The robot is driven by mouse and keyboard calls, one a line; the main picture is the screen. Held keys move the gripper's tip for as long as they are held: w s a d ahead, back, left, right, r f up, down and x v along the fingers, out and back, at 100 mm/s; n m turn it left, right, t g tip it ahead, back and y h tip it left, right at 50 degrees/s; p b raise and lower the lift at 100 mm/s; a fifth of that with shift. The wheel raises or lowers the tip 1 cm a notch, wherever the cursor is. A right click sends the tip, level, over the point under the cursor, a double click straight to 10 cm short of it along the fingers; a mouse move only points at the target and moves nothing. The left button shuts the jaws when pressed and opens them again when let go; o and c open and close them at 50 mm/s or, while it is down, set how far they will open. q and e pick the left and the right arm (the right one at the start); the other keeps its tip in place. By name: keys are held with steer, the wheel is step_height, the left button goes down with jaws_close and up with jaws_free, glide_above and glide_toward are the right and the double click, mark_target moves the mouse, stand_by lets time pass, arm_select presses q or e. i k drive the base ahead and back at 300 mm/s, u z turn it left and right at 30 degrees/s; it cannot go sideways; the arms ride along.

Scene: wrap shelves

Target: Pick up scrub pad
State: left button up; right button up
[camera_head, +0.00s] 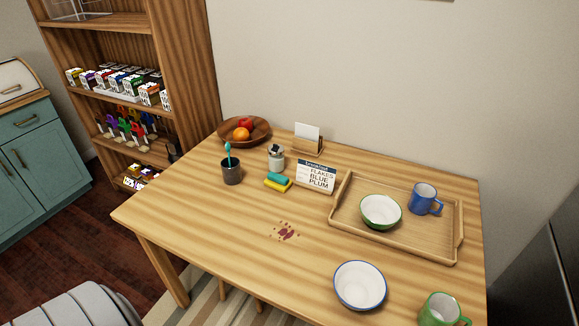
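A small teal-and-yellow block (277,183), which looks like the scrub pad, lies on the wooden table (205,220) towards its back left. Its teal part is on top and its yellow part is below. It lies between the dark cup and the menu sign, apart from both. Neither of my grippers shows in this view.
A dark cup (232,174) holding a teal brush, a light jar (276,160) and a menu sign (316,178) stand near the pad. A tray (342,222) with a bowl and blue mug is right. A red stain (286,233) marks the front. The table's left front is clear.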

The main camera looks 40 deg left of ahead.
mark_target(279, 182)
steer(key=u, duration=1.2)
